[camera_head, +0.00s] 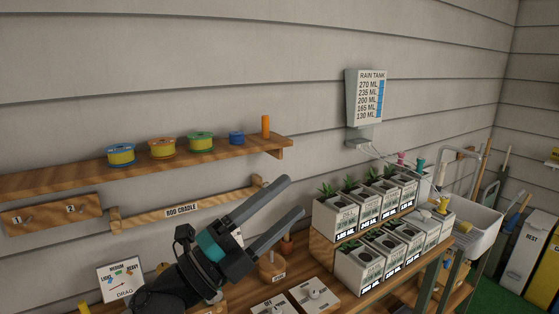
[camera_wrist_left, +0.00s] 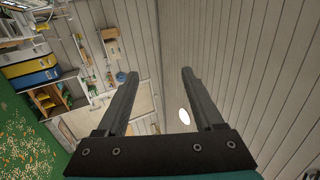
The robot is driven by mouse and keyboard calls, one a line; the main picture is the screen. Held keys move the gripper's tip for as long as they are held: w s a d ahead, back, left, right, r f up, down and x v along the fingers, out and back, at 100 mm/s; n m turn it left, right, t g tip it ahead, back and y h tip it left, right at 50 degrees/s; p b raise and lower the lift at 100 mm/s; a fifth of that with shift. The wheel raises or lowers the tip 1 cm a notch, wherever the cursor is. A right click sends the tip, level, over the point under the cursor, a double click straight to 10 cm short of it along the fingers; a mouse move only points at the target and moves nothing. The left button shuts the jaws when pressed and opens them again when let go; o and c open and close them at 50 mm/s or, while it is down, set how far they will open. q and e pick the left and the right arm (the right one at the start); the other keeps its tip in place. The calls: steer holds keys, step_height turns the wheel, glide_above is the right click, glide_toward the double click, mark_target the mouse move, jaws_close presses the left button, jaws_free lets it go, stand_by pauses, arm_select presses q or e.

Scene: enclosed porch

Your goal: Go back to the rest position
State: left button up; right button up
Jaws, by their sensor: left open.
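My left gripper (camera_head: 288,197) is raised over the workbench in the head view, its two grey fingers pointing up and to the right. The fingers are wide apart, with nothing between them. In the left wrist view the same gripper (camera_wrist_left: 158,76) shows both fingers spread and empty, with the room and the boarded wall beyond them. My right gripper is in neither view.
A shelf (camera_head: 60,182) with several spools is on the wall behind. The rod cradle (camera_head: 188,207) hangs below it. White planters (camera_head: 358,262) stand in tiers right of the gripper, near a white sink (camera_head: 476,222). A drag sign (camera_head: 121,284) stands at left.

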arm_select(q)
steer(key=w+a+f+n+t+y, duration=0.3)
steer(key=a+f+n+t+y, duration=0.6)
steer(key=n+y, duration=0.7)
steer(key=s+a+f+n+g+y, duration=0.2)
steer(key=s+a+f+n+g, duration=0.15)
steer(key=f, duration=0.25)
steer(key=s+a+f+n+g+y, duration=0.1)
steer(key=s+a+f+n+g, duration=0.1)
steer(key=a+f+n+g, duration=0.3)
steer(key=s+d+f+n+g, duration=0.1)
steer(key=s+f+g, duration=0.5)
steer(key=s, duration=0.4)
steer(key=s+f+n+g, duration=0.2)
steer(key=s+f+g, duration=0.1)
steer(key=s+f, duration=0.65)
steer(key=s+f+g+b, duration=0.3)
steer(key=f+b, duration=0.6)
steer(key=f, duration=2.3)
steer(key=s+a+f+b, duration=0.2)
steer(key=s+f+b, duration=0.5)
steer(key=s+f, duration=0.8)
step_height(320, 180, down, 4)
steer(key=shift+s+a+f, duration=0.25)
steer(key=shift+s+a, duration=0.05)
